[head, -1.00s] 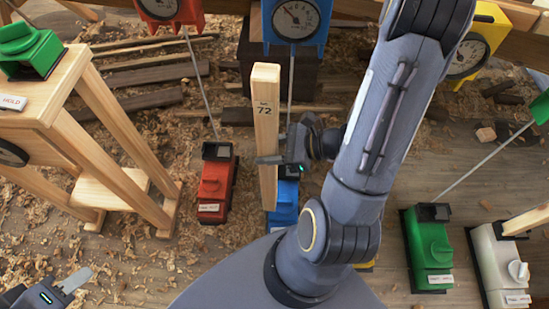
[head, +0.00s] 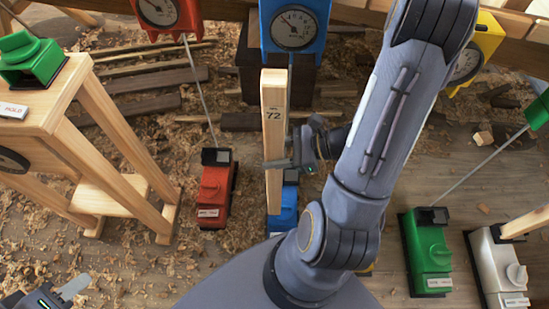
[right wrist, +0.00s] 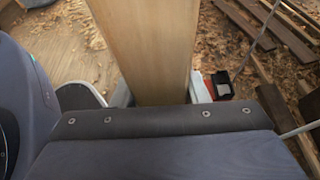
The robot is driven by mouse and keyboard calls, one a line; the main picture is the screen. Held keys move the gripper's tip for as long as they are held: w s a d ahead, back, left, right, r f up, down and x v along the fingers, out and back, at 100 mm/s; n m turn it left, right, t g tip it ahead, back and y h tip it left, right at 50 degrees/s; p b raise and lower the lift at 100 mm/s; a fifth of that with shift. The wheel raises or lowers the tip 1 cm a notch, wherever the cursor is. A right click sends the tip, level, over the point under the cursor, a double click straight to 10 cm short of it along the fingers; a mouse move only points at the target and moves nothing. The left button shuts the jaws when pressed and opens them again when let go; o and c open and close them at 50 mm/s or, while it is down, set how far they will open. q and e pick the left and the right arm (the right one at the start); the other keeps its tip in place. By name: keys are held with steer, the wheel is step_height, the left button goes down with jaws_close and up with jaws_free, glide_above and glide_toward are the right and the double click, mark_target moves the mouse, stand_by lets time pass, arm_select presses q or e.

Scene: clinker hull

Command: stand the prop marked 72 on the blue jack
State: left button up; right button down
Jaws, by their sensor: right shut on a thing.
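The prop marked 72 (head: 274,130) is an upright pale wooden post. My right gripper (head: 283,164) is shut on it around mid-height; the prop also fills the middle of the right wrist view (right wrist: 147,50). The blue jack (head: 284,213) is on the floor, partly hidden behind the prop and my right arm. The prop's lower end overlaps the jack in the head view; I cannot tell whether it touches it. The blue gauge box (head: 293,25) is above, behind the prop's top. My left gripper (head: 62,295) is at the bottom left corner, partly cut off, with no prop near it.
A red jack (head: 214,190) stands left of the blue one. A green jack (head: 430,250) and a white jack (head: 495,265) stand at the right. A wooden stand (head: 35,115) with a green block (head: 33,62) is at the left. Shavings and planks cover the floor.

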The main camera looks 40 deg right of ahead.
steer(key=w+d+f+b, duration=0.4)
steer(key=w+d+f, duration=0.2)
steer(key=w+d, duration=0.5)
steer(key=shift+w+d+f, duration=0.2)
steer(key=shift+w, duration=1.1)
stand_by(1.3)
steer(key=shift+f+b, duration=0.3)
steer(key=shift+f, duration=0.1)
stand_by(0.7)
steer(key=shift+w+d, duration=0.1)
steer(key=shift+w, duration=0.05)
stand_by(0.6)
steer(key=c, duration=0.7)
jaws_free()
steer(key=shift+c, duration=0.2)
steer(key=shift+f, duration=0.1)
